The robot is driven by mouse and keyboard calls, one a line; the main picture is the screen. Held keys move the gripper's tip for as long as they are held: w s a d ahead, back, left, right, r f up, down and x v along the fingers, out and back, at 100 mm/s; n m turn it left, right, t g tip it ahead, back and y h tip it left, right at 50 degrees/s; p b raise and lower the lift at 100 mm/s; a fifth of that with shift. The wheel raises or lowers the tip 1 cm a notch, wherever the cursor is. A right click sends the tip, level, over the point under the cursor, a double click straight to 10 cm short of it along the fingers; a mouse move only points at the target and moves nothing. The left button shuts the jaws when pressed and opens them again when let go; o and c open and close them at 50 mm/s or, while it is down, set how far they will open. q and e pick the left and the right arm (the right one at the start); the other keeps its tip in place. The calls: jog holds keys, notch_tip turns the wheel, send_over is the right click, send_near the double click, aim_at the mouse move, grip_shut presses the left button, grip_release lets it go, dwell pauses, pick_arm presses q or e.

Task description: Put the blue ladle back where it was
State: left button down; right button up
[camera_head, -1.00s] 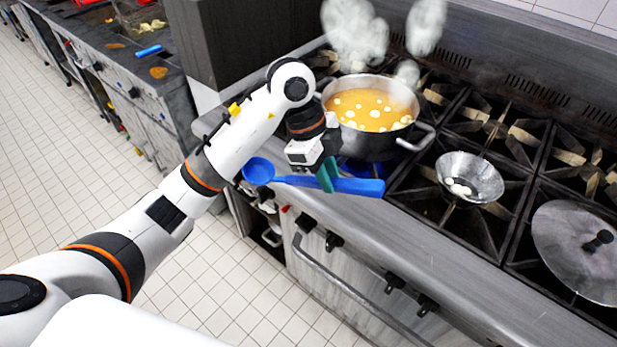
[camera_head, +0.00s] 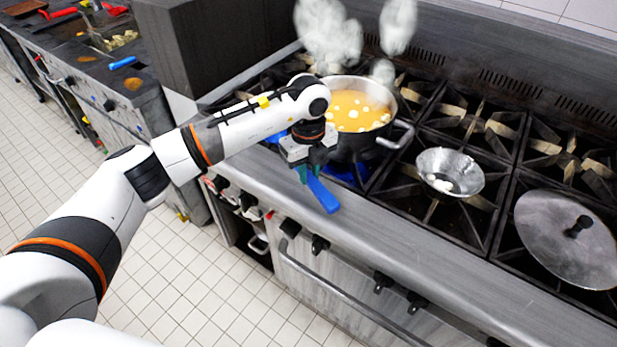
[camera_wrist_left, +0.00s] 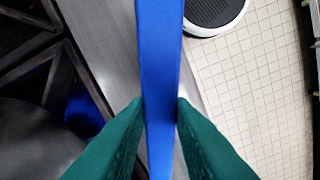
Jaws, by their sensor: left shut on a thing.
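The blue ladle (camera_head: 322,195) is in my left gripper (camera_head: 309,172), just above the front ledge of the stove. Its handle end points toward the stove's front edge. Most of its bowl is hidden behind my arm and wrist; a bit of blue shows at the arm's far side. In the left wrist view the blue handle (camera_wrist_left: 159,70) runs up between the green fingertips, which are shut on it. My right gripper is not in view.
A pot of orange soup (camera_head: 358,108) with steam above stands right behind my left gripper. A metal strainer bowl (camera_head: 462,165) with white pieces and a lid (camera_head: 560,255) lie on burners to the right. A dark block (camera_head: 215,45) stands at the left.

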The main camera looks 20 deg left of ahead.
pick_arm(q)
notch_tip(320, 180, down, 3)
jog(key=shift+f+p, duration=0.1)
jog(key=shift+p, duration=0.25)
jog(key=shift+f+b, duration=0.45)
jog(key=c, duration=1.3)
grip_release()
jog(key=shift+o, duration=0.2)
jog(key=shift+r, duration=0.1)
